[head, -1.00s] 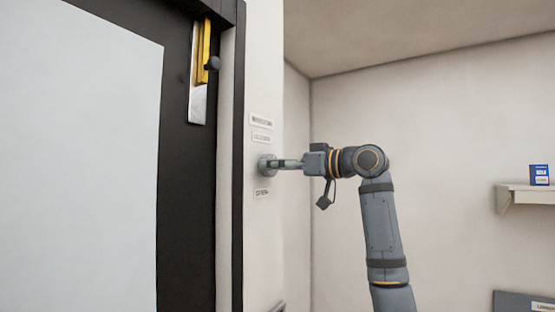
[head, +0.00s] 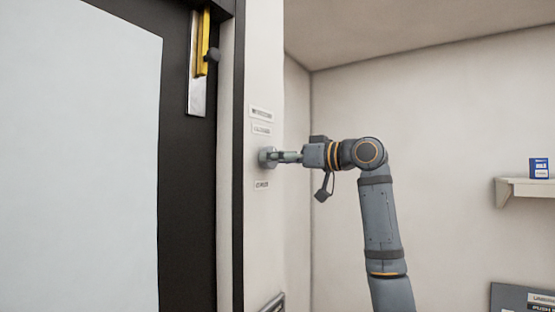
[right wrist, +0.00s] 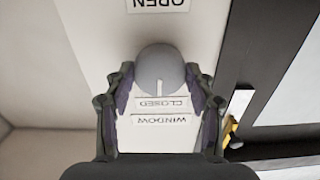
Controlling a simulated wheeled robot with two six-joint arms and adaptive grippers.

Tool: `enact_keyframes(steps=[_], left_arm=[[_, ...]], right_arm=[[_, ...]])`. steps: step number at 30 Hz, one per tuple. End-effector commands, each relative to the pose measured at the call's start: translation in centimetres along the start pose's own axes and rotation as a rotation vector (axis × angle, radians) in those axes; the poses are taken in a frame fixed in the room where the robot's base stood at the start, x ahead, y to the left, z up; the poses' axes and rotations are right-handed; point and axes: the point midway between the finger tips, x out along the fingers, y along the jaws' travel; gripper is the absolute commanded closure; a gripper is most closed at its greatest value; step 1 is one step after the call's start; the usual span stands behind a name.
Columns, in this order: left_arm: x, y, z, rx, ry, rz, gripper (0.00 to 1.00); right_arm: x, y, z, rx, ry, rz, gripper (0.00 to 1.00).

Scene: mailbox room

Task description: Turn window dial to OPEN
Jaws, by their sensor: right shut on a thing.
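The window dial (head: 265,158) is a round grey knob on the pale wall beside the dark door frame. My right gripper (head: 275,157) is shut on it from the right. In the right wrist view, which is upside down, the dial (right wrist: 160,62) sits between my two fingertips (right wrist: 158,76). A light pointer mark on it points toward the CLOSED label (right wrist: 160,103). The OPEN label (right wrist: 158,4) lies on the opposite side of the dial, below it in the head view (head: 261,186). My left gripper is not in view.
The WINDOW label (head: 261,113) is above the dial. A dark door with a white panel (head: 80,150) and a yellow and silver handle plate (head: 200,70) stands at left. A shelf (head: 525,190) with a blue box (head: 539,168) is at far right.

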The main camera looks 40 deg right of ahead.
Motion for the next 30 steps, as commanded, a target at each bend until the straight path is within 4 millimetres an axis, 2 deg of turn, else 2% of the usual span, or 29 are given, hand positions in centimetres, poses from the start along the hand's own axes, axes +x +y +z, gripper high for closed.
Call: enact_keyframes(steps=[8,30], left_arm=[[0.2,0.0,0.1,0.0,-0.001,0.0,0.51],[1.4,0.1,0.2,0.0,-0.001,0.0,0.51]], right_arm=[[0.0,0.0,-0.1,0.184,0.003,0.0,0.77],[-0.1,0.0,-0.1,0.885,0.006,-0.001,0.77]])
